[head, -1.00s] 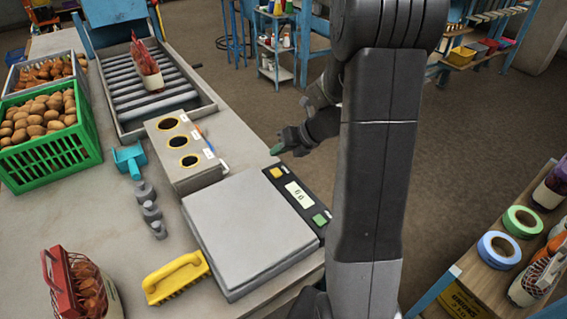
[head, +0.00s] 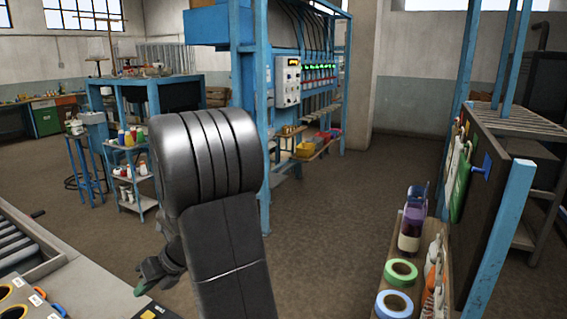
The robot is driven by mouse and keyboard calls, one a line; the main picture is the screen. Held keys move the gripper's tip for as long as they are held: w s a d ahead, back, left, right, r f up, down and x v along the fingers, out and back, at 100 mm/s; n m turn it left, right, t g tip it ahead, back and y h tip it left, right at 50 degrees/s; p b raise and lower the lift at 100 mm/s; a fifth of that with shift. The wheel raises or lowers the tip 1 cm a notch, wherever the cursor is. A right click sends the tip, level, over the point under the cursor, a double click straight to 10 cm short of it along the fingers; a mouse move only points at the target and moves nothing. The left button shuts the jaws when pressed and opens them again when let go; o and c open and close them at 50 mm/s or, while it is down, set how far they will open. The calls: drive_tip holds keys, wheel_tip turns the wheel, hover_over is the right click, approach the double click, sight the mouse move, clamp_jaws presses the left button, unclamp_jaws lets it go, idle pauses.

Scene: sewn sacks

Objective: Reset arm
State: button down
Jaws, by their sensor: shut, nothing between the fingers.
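My arm rises through the lower middle of the head view, its large dark elbow in front of the scene. My gripper (head: 141,288) shows low and left of the arm, small and dark with a green tip. It is shut and empty, above the right edge of the workbench (head: 90,282). Part of the wrist is hidden behind my arm.
The roller conveyor (head: 22,250) lies at the left edge. A bottle trolley (head: 130,172) stands behind. Open floor lies between.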

drive_tip(key=shift+r+p, duration=1.4)
drive_tip(key=shift+r, duration=0.2)
drive_tip(key=shift+f, duration=0.1)
wheel_tip(320, 180, down, 5)
drive_tip(key=b, duration=0.6)
drive_tip(key=shift+f, duration=0.1)
drive_tip(key=shift+p, duration=0.35)
drive_tip(key=shift+r+p, duration=0.25)
drive_tip(key=shift+p, duration=1.25)
drive_tip(key=shift+r+p, duration=0.2)
drive_tip(key=shift+p, duration=0.6)
